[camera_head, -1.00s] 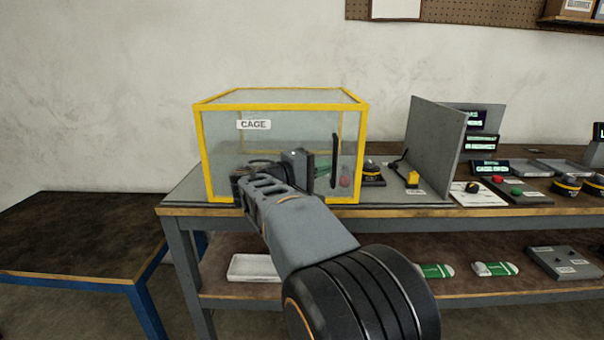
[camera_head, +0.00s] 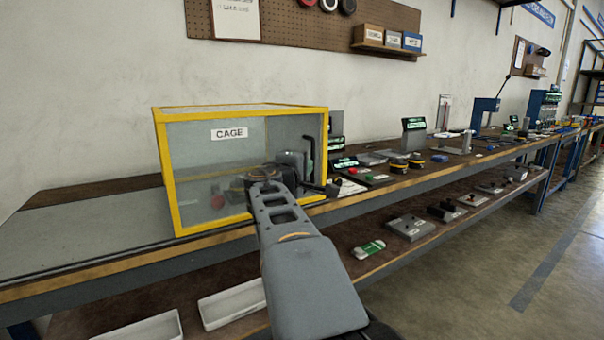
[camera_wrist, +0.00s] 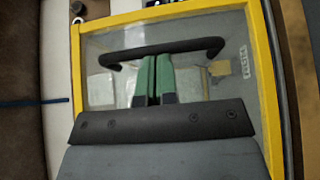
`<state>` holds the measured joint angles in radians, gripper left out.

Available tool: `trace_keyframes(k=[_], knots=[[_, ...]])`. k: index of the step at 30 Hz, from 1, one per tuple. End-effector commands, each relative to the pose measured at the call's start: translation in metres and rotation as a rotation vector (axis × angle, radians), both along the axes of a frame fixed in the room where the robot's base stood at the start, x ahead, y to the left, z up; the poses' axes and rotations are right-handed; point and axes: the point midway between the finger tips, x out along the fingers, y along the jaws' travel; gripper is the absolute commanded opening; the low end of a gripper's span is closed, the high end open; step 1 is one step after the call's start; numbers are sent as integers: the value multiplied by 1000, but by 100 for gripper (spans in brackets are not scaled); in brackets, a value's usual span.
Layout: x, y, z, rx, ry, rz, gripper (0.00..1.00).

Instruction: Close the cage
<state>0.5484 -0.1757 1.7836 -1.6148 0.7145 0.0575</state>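The cage (camera_head: 246,158) is a clear box with a yellow frame and a "CAGE" label, standing on the workbench. Its clear front panel appears to sit in the frame; I cannot tell whether it is fully flush. A black bar handle (camera_head: 310,158) stands upright at the panel's right side; in the wrist view it (camera_wrist: 165,48) runs across the panel. My gripper (camera_wrist: 152,56) is in front of the panel at the handle, its green-padded fingers side by side with almost no gap. The fingertips are at or just below the bar, not visibly around it. Contact is unclear.
The bench top (camera_head: 70,240) is bare left of the cage. Right of it stand several button boxes (camera_head: 375,178) and small displays. White trays (camera_head: 232,304) and a green-and-white item (camera_head: 369,249) lie on the lower shelf. Open floor (camera_head: 520,260) is at the right.

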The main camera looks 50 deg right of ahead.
Motion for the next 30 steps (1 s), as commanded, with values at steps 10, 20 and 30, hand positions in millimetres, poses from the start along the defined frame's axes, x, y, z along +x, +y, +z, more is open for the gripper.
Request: trace_keyframes(k=[10,20,30], knots=[[3,-5,0,0,2,15,0],[2,-4,0,-3,1,7,0],[8,51,3,-4,-2,15,0]])
